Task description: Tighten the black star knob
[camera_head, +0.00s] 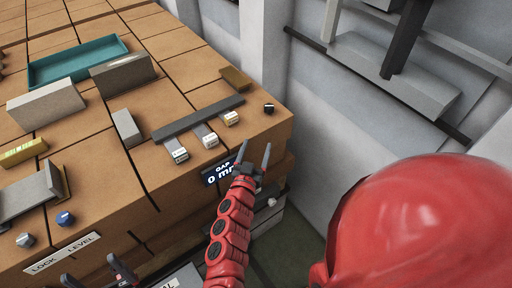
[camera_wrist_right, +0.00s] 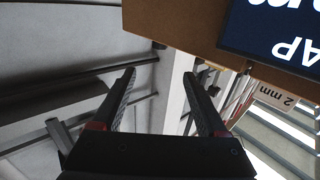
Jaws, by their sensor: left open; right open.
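A small black knob (camera_head: 268,107) stands on the brown block top near its right corner in the head view; its star shape is too small to make out. My right gripper (camera_head: 255,152) is open and empty, below the knob in the picture and apart from it, beside the dark gap display (camera_head: 216,173). In the right wrist view its open fingers (camera_wrist_right: 159,73) have nothing between them, and the knob cannot be made out there. My left gripper (camera_head: 90,268) is open at the bottom edge of the head view, in front of the block and partly cut off.
Several tagged gauge strips (camera_head: 205,135) lie by a dark grey bar (camera_head: 198,118) left of the knob. A blue knob (camera_head: 65,217) and a grey knob (camera_head: 25,240) sit near the front left edge. A teal tray (camera_head: 78,62) is further back. A grey wall stands right.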

